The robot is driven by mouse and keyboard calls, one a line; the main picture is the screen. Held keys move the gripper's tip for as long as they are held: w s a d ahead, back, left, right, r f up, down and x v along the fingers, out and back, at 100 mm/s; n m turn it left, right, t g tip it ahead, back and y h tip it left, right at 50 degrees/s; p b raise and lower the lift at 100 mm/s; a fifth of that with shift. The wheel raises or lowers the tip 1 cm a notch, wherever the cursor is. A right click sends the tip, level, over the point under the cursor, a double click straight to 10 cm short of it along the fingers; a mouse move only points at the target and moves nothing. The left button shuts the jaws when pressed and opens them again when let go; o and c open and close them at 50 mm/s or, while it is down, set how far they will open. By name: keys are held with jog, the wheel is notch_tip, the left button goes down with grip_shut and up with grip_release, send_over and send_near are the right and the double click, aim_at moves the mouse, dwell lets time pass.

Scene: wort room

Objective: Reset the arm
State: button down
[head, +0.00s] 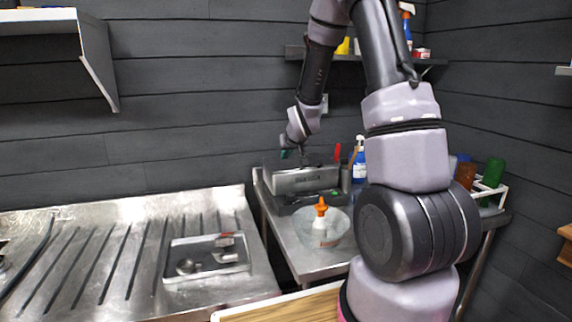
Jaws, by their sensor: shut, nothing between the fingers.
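My arm rises at the right of the head view, bends beyond the top edge and comes back down near the middle. My gripper (293,153) is small at its lower end, above the metal box on the steel side table. It looks shut, and I see nothing held in it. A small dark green part shows beside its tip; I cannot tell what it is.
A steel draining counter (110,265) with a shallow metal tray (172,272) fills the left. Wall shelves (95,60) project above.

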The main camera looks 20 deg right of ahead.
jog(key=s+f, duration=0.4)
jog(key=s, duration=0.4)
jog(key=s+r+m+g, duration=0.1)
jog(key=s+r, duration=0.3)
jog(key=r, duration=0.4)
jog(key=s+r+m, duration=0.1)
jog(key=s+r, duration=0.3)
jog(key=r, duration=0.4)
jog(key=s+a+r+m+y, duration=0.1)
jog(key=s+a+r, duration=0.1)
jog(key=s+r, duration=0.3)
jog(key=s+a+r+m+g+y, duration=0.1)
jog(key=s+r, duration=0.4)
jog(key=s, duration=0.7)
jog(key=shift+a+g, duration=0.3)
jog(key=shift+a, duration=0.2)
jog(key=shift+s, duration=0.1)
